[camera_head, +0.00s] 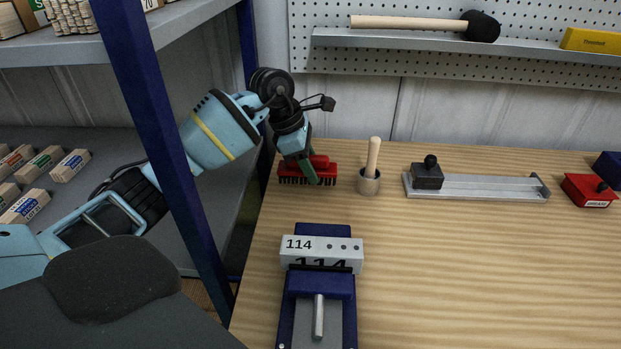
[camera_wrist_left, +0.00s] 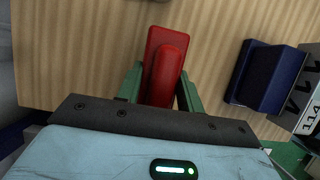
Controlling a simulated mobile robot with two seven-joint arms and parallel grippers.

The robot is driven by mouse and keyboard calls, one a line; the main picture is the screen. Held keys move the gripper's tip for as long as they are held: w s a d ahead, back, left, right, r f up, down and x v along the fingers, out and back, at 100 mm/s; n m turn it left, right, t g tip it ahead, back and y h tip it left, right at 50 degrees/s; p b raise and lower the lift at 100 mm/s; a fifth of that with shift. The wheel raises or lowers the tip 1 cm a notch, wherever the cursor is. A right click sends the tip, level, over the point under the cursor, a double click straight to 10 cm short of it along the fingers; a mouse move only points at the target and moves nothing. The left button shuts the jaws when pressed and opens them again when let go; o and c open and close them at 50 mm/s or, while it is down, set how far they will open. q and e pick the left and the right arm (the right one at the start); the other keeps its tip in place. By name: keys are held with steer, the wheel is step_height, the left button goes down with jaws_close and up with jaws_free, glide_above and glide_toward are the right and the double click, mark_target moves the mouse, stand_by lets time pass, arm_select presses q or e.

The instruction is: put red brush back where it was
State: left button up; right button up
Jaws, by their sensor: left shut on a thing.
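The red brush (camera_head: 323,163) is at the back left of the wooden table, with its dark bristles pointing down. Its bristles look to be at or just above the table top; I cannot tell if they touch. My left gripper (camera_head: 308,170) is over the brush from above, shut on its raised red grip. In the left wrist view the red brush (camera_wrist_left: 167,62) lies between the green fingers of my left gripper (camera_wrist_left: 160,92). My right gripper is not in view.
A cup with a wooden handle (camera_head: 369,182) stands just right of the brush. A blue vise holding a block marked 114 (camera_head: 321,251) is in front. A metal rail (camera_head: 490,187) and a red box (camera_head: 588,190) lie farther right. A blue shelf post (camera_head: 165,130) stands left.

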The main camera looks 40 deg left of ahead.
arm_select(q)
steer(key=shift+f, duration=1.8)
steer(key=shift+f, duration=0.15)
steer(key=o, duration=0.9)
steer(key=shift+o, duration=0.2)
steer(key=shift+r, duration=0.2)
steer(key=v, duration=1.2)
